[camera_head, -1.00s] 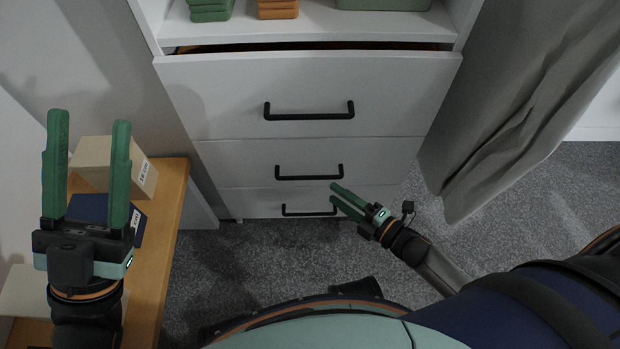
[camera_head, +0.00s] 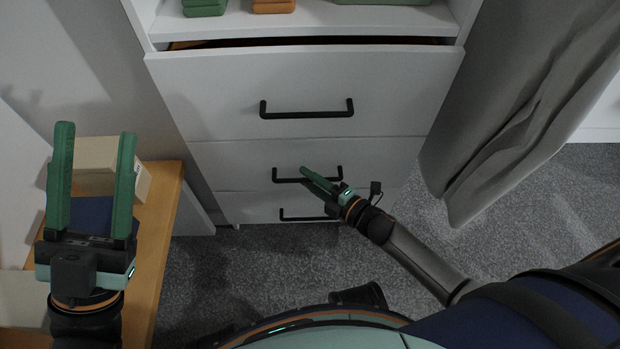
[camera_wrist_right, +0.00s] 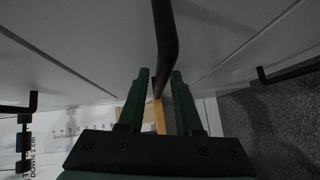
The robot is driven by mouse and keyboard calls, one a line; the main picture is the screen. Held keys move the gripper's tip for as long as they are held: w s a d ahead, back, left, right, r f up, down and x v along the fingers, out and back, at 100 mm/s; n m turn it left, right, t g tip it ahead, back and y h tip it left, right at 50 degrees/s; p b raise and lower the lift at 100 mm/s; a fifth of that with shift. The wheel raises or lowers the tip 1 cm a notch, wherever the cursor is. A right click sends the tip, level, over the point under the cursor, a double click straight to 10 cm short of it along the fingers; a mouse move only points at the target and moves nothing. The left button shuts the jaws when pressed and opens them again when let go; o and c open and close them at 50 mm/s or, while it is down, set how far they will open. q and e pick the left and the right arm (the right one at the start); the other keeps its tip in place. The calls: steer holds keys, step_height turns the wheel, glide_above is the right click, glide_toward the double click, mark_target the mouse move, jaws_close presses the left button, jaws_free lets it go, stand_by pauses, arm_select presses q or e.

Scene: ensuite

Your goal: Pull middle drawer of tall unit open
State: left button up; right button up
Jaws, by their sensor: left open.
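The tall white unit shows three drawers in the head view. The middle drawer (camera_head: 225,165) looks flush and has a black bar handle (camera_head: 290,180). My right gripper (camera_head: 311,175) is at this handle in the head view, its fingers overlapping the bar. In the right wrist view, a black handle bar (camera_wrist_right: 165,45) runs down between the two green fingers of my right gripper (camera_wrist_right: 161,80), with gaps beside it, so the fingers look open around it. My left gripper (camera_head: 94,140) is open and empty at the left, above the wooden bench.
The top drawer (camera_head: 200,90) stands slightly open, with a dark gap above its front. The bottom handle (camera_head: 305,216) is just below my right gripper. A wooden bench (camera_head: 165,215) with boxes (camera_head: 97,155) stands left; a grey curtain (camera_head: 490,120) hangs right. Carpet (camera_head: 240,270) is clear in front.

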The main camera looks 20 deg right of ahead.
jaws_close()
stand_by(1.1)
